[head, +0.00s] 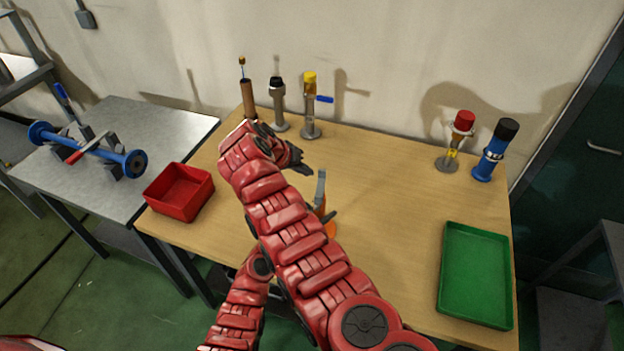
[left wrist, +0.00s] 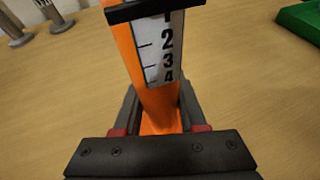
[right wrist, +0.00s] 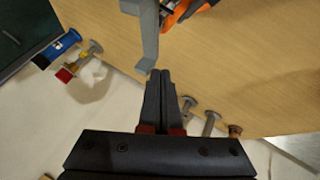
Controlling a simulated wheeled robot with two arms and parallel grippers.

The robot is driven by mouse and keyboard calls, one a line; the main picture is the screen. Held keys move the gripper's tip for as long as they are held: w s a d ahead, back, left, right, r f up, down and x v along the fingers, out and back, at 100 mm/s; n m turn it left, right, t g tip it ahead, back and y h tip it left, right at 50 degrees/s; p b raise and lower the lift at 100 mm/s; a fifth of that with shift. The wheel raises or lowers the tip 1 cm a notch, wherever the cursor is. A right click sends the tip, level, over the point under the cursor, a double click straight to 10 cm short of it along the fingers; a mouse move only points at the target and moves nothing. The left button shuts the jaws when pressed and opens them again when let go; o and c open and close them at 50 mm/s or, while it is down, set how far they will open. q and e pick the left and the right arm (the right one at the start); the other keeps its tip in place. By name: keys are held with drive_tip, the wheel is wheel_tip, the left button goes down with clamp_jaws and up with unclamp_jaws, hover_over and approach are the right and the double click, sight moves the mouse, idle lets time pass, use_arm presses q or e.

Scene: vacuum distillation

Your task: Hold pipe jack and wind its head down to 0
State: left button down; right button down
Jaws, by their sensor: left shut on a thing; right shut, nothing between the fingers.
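The pipe jack is an orange upright body (left wrist: 150,60) with a white scale (left wrist: 165,45) showing 2, 3 and 4. A dark bar (left wrist: 150,10) crosses the scale at its top, just above a partly cut-off 1. My left gripper (left wrist: 158,108) is shut around the lower orange body; in the head view my right arm mostly hides it. The jack's grey upper part (head: 320,188) shows beside my arm, and also in the right wrist view (right wrist: 149,42). My right gripper (right wrist: 160,74) is shut and empty, its tips close to that grey part. No crank is clearly visible.
A red bin (head: 180,192) is at the left table edge and a green tray (head: 476,275) at the right. Several upright fittings stand at the back, including a yellow-topped one (head: 310,105) and a blue cylinder (head: 494,150). The table's right middle is clear.

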drive_tip(key=v, duration=0.8)
drive_tip(key=shift+s, duration=0.15)
drive_tip(key=c, duration=1.4)
unclamp_jaws()
drive_tip(key=shift+s+a+r, duration=0.1)
drive_tip(key=shift+a+r, duration=0.15)
drive_tip(key=shift+r, duration=0.1)
drive_tip(key=shift+o, duration=1.2)
drive_tip(key=shift+d+r, duration=0.15)
drive_tip(key=shift+d, duration=0.05)
drive_tip(key=o, duration=0.5)
drive_tip(key=w+d+g, duration=0.1)
drive_tip(key=d+g+y, duration=0.1)
drive_tip(key=d, duration=0.1)
drive_tip(key=shift+w, duration=0.4)
drive_tip(key=g+y, duration=0.3)
drive_tip(key=y, duration=0.1)
approach(320, 189)
wheel_tip(320, 189, down, 8)
drive_tip(key=shift+d, duration=0.15)
